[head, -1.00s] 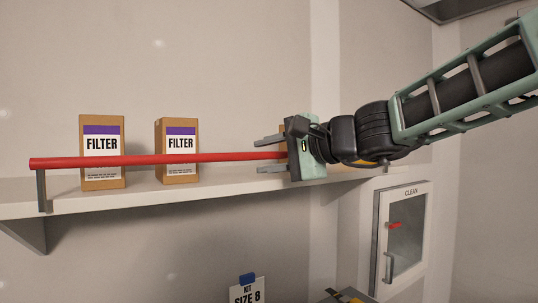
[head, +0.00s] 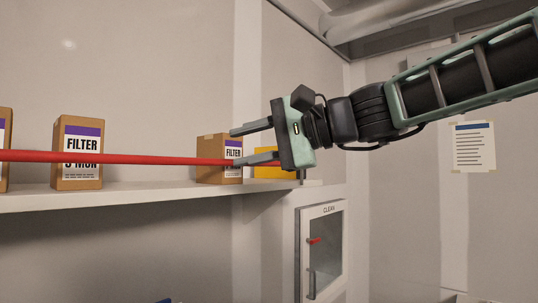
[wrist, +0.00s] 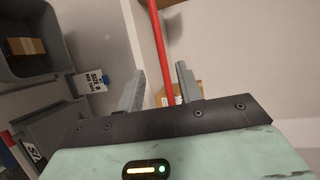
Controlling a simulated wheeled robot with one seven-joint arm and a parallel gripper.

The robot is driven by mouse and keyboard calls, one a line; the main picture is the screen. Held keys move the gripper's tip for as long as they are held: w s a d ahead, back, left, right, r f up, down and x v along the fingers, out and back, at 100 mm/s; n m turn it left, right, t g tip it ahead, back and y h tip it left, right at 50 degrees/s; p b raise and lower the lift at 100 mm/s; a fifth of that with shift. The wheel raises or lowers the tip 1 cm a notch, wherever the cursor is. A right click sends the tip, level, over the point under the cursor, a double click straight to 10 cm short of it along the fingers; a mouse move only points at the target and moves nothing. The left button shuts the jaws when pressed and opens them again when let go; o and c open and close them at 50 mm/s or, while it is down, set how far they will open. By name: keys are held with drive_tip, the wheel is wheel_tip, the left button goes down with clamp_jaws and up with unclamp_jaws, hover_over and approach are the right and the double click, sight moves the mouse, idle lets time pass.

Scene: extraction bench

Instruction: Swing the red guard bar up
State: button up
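The red guard bar (head: 120,158) runs level along the front of the shelf, its left end out of the head view. My gripper (head: 234,147) is open and empty near the bar's right part, with its fingers pointing left. In the head view the lower finger overlaps the bar and the upper finger is above it. In the wrist view the bar (wrist: 158,40) passes through the gap between the open fingers (wrist: 160,68). I cannot tell whether either finger touches it. The bar's right end is partly hidden by my gripper.
The shelf (head: 120,195) holds filter boxes (head: 77,150), (head: 212,165) and a yellow item (head: 272,170) behind the bar. A white cabinet marked CLEAN (head: 310,255) is below right. A grey bin (wrist: 20,65) shows in the wrist view. A notice (head: 472,147) hangs on the right wall.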

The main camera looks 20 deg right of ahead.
drive_tip(key=shift+b+v, duration=0.45)
drive_tip(key=shift+v, duration=1.5)
drive_tip(key=s+a+f+n+g+h+b, duration=0.1)
drive_tip(key=s+a+f+n+g+h, duration=0.1)
drive_tip(key=f, duration=0.7)
drive_tip(key=s+a+f+n+g+h+b, duration=0.1)
drive_tip(key=s+a+f+g+b, duration=0.15)
drive_tip(key=f, duration=0.65)
drive_tip(key=s+d+f+n+g+h+b, duration=0.1)
drive_tip(key=s+d+f+n+h, duration=0.1)
drive_tip(key=f, duration=0.8)
drive_tip(key=s+d+f+n+g+h+b, duration=0.1)
drive_tip(key=s+f+n+h, duration=0.3)
drive_tip(key=s+f, duration=0.5)
drive_tip(key=s+d+f+n+g+h+b, duration=0.2)
drive_tip(key=s+f+n, duration=0.4)
drive_tip(key=f, duration=0.7)
drive_tip(key=shift+s+d+f+h, duration=0.25)
drive_tip(key=shift+d+h, duration=0.35)
drive_tip(key=shift+h, duration=0.2)
drive_tip(key=shift+r, duration=0.1)
